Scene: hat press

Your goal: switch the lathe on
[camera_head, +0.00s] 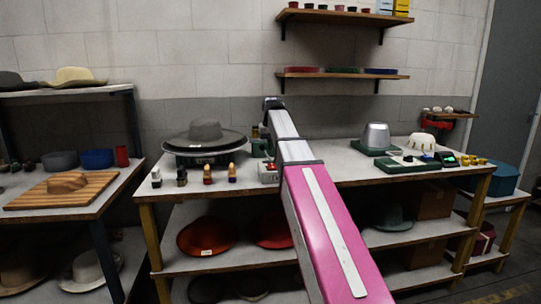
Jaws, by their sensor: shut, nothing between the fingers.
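The lathe (200,157) appears to be the dark green machine on the left half of the middle bench. A wide dark disc (228,144) tops it, with a grey felt hat on it. A small pale box with red on it (267,173) stands right of the lathe, partly behind my arm; its switch details are too small to read. My pink and silver arm reaches up across the bench and ends in a dark joint above the back of the bench. My gripper's fingers do not show; the arm seems to hide them.
A green item (259,148) stands close beside my arm. Several small brushes or bottles (207,174) line the bench front. A silver hat block (376,136) and a green-based tool (408,164) stand to the right. Wall shelves (340,76) hang behind.

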